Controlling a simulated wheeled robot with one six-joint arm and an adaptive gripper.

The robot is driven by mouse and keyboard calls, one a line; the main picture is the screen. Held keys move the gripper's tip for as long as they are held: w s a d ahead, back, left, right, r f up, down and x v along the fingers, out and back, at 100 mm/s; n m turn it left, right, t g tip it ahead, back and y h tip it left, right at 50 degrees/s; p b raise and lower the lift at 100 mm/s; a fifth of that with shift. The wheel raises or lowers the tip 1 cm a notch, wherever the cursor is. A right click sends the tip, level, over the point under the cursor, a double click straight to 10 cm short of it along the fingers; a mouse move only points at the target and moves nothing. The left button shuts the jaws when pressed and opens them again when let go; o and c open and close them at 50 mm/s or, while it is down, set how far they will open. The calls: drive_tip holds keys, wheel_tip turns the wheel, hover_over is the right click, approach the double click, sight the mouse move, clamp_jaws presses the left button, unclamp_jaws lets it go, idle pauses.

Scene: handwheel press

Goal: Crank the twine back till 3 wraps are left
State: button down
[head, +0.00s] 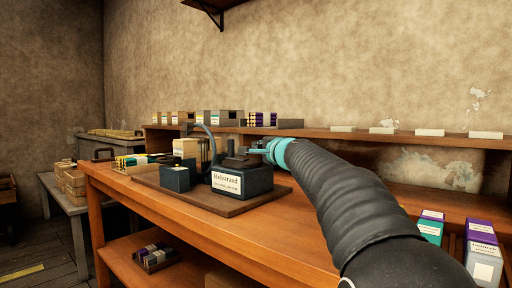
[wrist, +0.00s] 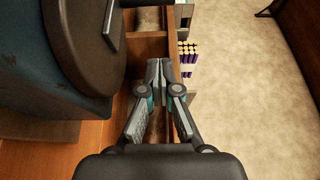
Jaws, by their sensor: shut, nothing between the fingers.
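The press (head: 240,182) is a dark blue block with a pale label, on a brown board on the bench. In the wrist view its blue housing (wrist: 58,75) fills the left, with a dark brown round disc (wrist: 85,45), probably the handwheel, in front of it. In the head view my gripper (head: 260,146) is just above the press's right end. I cannot make out twine or its wraps.
The wooden bench (head: 260,222) has bare room in front of the board. A small blue box (head: 175,178) and a pale box (head: 187,148) stand left of the press. A shelf (head: 400,137) with pale cards runs behind. Purple-and-white cartons (head: 482,250) stand at right.

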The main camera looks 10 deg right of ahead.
sight(239, 159)
drive_tip(key=w+p, duration=0.1)
drive_tip(key=w, duration=0.2)
drive_tip(key=w+a+p, duration=0.1)
drive_tip(key=w, duration=0.2)
drive_tip(key=shift+w+a, duration=0.15)
drive_tip(key=shift+w, duration=0.05)
drive_tip(key=shift+w+a, duration=0.15)
drive_tip(key=shift+a, duration=0.1)
drive_tip(key=shift+s+a, duration=0.5)
drive_tip(key=shift+a, duration=0.25)
drive_tip(key=shift+s+a, duration=0.45)
drive_tip(key=shift+a, duration=0.3)
drive_tip(key=shift+a+n+y+b, duration=0.2)
drive_tip(key=shift+n+y+b, duration=0.1)
drive_tip(key=shift+y, duration=0.2)
